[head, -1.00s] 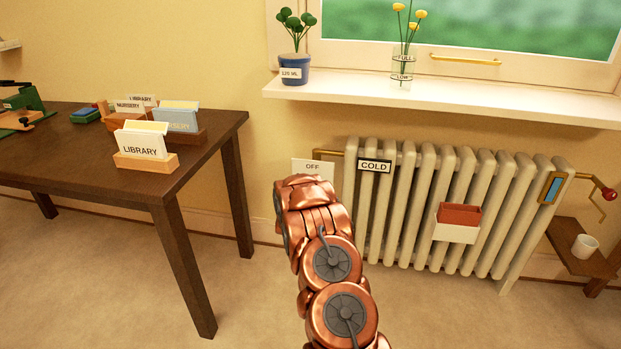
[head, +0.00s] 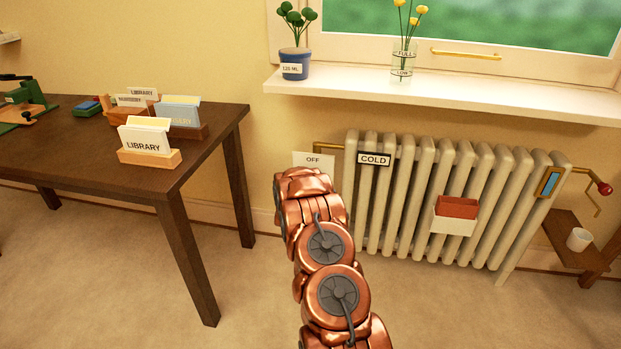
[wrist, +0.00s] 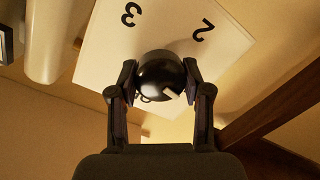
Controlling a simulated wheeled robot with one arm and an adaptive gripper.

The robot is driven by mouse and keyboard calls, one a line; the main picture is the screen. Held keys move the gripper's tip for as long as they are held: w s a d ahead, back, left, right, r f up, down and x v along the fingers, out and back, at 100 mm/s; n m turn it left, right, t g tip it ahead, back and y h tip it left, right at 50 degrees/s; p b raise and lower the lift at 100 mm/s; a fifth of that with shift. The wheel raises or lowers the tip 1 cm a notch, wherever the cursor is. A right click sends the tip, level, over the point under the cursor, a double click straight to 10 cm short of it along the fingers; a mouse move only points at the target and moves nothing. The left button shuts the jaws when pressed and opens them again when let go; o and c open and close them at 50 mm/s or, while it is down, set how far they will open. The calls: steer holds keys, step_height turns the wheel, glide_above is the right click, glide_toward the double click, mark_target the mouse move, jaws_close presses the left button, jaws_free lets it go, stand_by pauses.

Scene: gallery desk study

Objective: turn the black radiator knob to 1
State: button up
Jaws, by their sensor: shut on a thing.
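The black radiator knob (wrist: 158,76) is round and glossy, with a short white mark on its lower right side in the wrist view. My gripper (wrist: 157,80) is shut on it, one finger at each side. Behind the knob is a pale dial plate (wrist: 105,50), on which an upside-down 3 and a tilted 2 show; no 1 is visible. In the head view the plate (head: 313,160) shows the word OFF, and my arm hides the knob and fingertips.
The ribbed radiator (head: 410,200) with a COLD sign (head: 374,159) stands right of my arm. A dark desk (head: 60,150) with card boxes is at left. A windowsill (head: 430,97) holds a potted plant (head: 295,64) and a flower glass (head: 403,65). Floor between desk and radiator is clear.

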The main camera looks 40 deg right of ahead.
steer(key=o, duration=1.2)
steer(key=shift+c, duration=0.2)
steer(key=v, duration=1.2)
steer(key=shift+w+r, duration=0.1)
